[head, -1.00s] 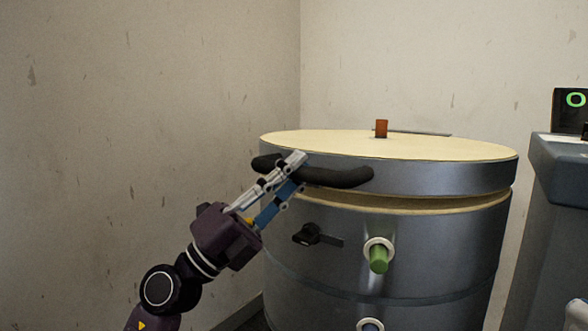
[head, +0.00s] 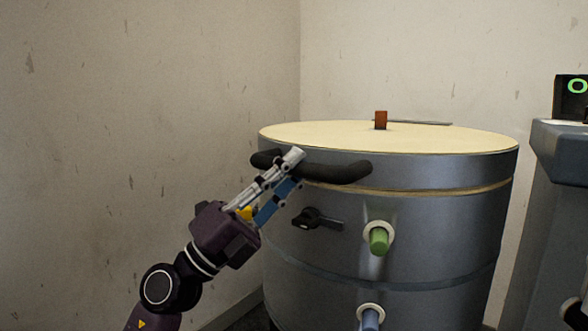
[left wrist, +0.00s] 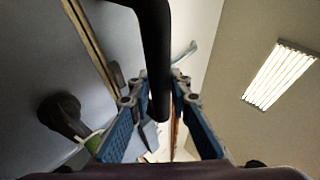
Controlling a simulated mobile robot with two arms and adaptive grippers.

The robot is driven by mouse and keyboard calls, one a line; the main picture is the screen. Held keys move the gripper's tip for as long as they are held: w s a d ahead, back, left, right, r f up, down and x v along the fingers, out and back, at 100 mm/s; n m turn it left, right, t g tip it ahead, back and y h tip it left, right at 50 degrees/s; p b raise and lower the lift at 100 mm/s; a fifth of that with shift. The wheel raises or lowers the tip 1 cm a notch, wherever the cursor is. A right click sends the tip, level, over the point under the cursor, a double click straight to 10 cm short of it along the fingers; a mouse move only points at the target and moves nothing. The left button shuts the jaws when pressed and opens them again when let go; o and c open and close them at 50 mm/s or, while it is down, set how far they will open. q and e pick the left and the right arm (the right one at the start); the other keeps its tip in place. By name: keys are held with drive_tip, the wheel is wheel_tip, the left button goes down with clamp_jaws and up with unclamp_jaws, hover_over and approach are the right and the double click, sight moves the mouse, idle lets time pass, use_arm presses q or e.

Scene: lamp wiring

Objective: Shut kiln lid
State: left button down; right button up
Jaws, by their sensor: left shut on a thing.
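The round grey kiln (head: 400,240) stands in the middle of the head view. Its lid (head: 440,168), with a cream top, lies almost level on the body, with only a thin cream line at the seam. My left gripper (head: 291,168) is shut on the black lid handle (head: 340,174) at the lid's front left. In the left wrist view the handle (left wrist: 155,50) runs between the two blue finger pads (left wrist: 160,115). A black latch (head: 318,219) sits on the body below the lid. My right gripper is not in view.
A green plug (head: 378,240) and a blue plug (head: 370,318) stick out of the kiln's front. An orange-brown peg (head: 381,120) stands on the lid. A grey cabinet (head: 560,155) stands close on the right. Bare walls are behind and left.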

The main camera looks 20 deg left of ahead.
use_arm(q)
drive_tip(key=shift+w+d+f, duration=0.15)
drive_tip(key=shift+d+f, duration=0.15)
drive_tip(key=shift+f, duration=0.4)
drive_tip(key=c, duration=1.8)
unclamp_jaws()
drive_tip(key=shift+w+a, duration=0.1)
drive_tip(key=shift+a, duration=0.05)
drive_tip(key=shift+o, duration=0.2)
drive_tip(key=shift+r, duration=0.1)
drive_tip(key=shift+r, duration=0.1)
drive_tip(key=shift+a, duration=0.1)
drive_tip(key=v, duration=1.2)
